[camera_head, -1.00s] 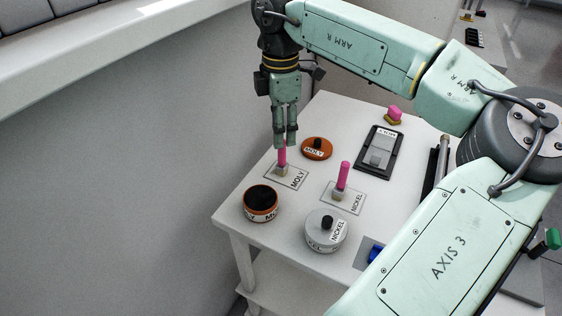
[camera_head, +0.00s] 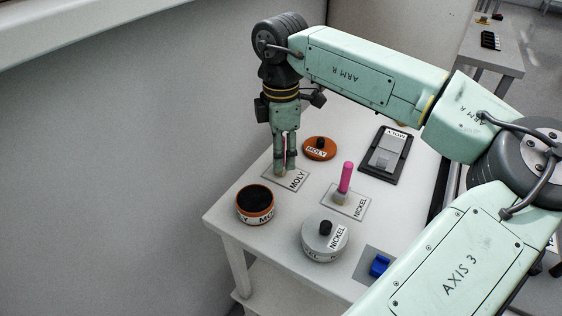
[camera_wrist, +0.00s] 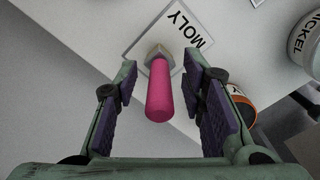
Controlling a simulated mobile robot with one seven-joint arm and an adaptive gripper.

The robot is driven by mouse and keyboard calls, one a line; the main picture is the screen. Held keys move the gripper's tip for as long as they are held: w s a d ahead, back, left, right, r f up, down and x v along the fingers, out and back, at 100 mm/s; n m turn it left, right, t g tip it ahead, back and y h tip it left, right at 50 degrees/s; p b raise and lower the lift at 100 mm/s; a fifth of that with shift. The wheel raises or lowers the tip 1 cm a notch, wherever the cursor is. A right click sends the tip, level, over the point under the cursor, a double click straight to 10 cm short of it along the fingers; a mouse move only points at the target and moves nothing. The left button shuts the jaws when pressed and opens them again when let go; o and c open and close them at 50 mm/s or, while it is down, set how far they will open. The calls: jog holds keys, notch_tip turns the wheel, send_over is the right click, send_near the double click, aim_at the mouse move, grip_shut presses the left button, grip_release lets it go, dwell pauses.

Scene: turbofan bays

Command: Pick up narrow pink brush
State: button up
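A pink brush handle (camera_wrist: 159,95) stands upright from a pale base on the card marked MOLY (camera_head: 297,179). My gripper (camera_wrist: 160,62) is open, with one finger on each side of this handle and a visible gap to each. In the head view my gripper (camera_head: 285,170) is low over the MOLY card, and its fingers hide most of that brush. A second pink brush (camera_head: 345,178) stands upright on the card marked NICKEL (camera_head: 357,204), to the right and nearer. I cannot tell which handle is narrower.
An open orange-rimmed MOLY tin (camera_head: 255,216) and a grey NICKEL tin (camera_head: 313,240) stand near the front. An orange MOLY lid (camera_head: 315,153) lies just behind the gripper. A black tray (camera_head: 367,168) is farther right, and a blue object (camera_head: 379,265) lies at front right.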

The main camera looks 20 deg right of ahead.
grip_shut()
jog(key=shift+d+r, duration=0.1)
jog(key=shift+r, duration=0.05)
dwell(0.6)
